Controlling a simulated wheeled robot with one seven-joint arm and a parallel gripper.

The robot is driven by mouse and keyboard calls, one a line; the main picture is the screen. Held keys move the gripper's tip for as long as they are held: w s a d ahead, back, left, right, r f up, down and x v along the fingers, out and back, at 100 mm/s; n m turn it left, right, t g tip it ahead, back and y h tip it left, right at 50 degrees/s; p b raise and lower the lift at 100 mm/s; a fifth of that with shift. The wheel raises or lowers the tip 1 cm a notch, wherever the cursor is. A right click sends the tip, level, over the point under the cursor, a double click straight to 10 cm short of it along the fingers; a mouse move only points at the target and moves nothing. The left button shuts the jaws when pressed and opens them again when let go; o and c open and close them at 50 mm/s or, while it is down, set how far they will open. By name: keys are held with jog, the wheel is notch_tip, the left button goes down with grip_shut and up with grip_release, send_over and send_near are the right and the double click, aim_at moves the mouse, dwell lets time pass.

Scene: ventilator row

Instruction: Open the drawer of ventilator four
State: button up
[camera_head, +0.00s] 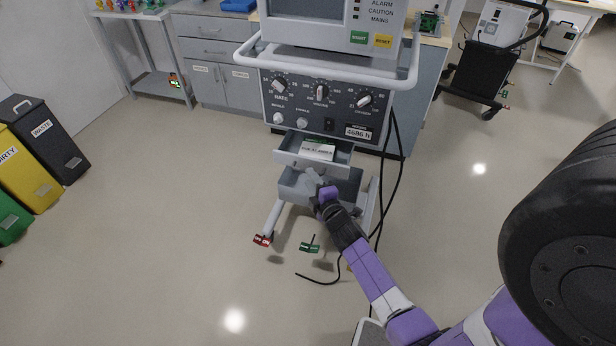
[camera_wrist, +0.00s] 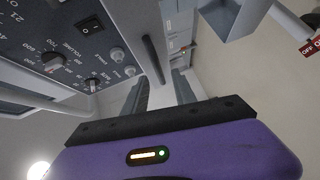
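In the wrist view a dark bar handle (camera_wrist: 153,60) crosses a pale front beside the panel. My gripper (camera_head: 313,180) is just below and in front of the drawer. In the wrist view its fingers (camera_wrist: 160,93) are apart, with the handle's near end close to the gap between them. Whether they touch the handle is hidden.
A grey open tray (camera_head: 290,190) sits under the drawer; its edge shows in the wrist view (camera_wrist: 232,18). Black cables (camera_head: 398,170) hang at right. Bins (camera_head: 45,135) stand left; the floor between is clear.

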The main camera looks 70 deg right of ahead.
jog(key=v, duration=0.4)
jog(key=shift+s+a+b, duration=0.2)
jog(key=shift+s+b, duration=0.05)
jog(key=shift+b, duration=0.05)
dwell(0.4)
jog(key=s+a+r+m+t+y, duration=0.2)
jog(key=a+r+m, duration=0.3)
jog(key=a, duration=0.5)
jog(key=s+a+r+m+t+y, duration=0.25)
jog(key=a+r, duration=0.35)
jog(key=a, duration=0.3)
jog(key=s+a+r+y, duration=0.3)
jog(key=s+a, duration=0.3)
jog(key=a, duration=0.2)
jog(key=s+a+r+g+y, duration=0.1)
jog(key=s+a+r+y, duration=0.3)
jog(key=a, duration=0.5)
jog(key=shift+s+a+r, duration=0.25)
jog(key=shift+s+a, duration=0.05)
jog(key=shift+s, duration=0.7)
